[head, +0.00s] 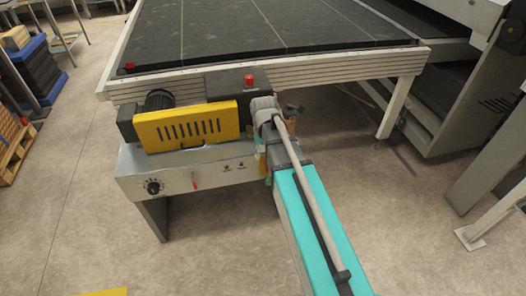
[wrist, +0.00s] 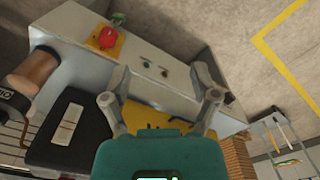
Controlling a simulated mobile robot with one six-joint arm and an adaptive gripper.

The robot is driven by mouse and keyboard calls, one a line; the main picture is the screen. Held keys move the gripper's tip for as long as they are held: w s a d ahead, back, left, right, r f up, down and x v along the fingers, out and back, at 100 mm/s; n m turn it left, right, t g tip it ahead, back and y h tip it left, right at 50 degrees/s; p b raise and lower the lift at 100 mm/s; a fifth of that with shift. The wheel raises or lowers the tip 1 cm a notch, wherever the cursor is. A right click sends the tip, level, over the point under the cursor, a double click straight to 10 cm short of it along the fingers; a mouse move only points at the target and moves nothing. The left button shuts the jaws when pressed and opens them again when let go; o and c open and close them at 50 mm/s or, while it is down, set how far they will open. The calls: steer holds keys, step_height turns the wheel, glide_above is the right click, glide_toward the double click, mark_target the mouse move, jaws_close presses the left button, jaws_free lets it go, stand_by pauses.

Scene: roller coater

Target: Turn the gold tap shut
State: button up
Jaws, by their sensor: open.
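My gripper (head: 266,112) is at the right end of the yellow-covered drive unit in the head view. In the wrist view my gripper (wrist: 160,84) is open, with nothing between its fingers, over the front of the grey control box (wrist: 150,65). A copper-gold cylinder with a dark collar (wrist: 32,72) lies at the left of the wrist view, outside the fingers. I cannot tell whether either is the gold tap; my arm hides part of that area.
The yellow slotted cover (head: 187,127) stands left of my gripper. A red knob on a yellow plate (wrist: 107,38) is on the box's end. A black-topped conveyor table (head: 240,32) is behind, with a table leg (head: 397,108) at right.

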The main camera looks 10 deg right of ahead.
steer(key=shift+c, duration=0.3)
steer(key=s+m, duration=0.7)
steer(key=s, duration=0.5)
steer(key=shift+c, duration=1.1)
steer(key=shift+d, duration=0.1)
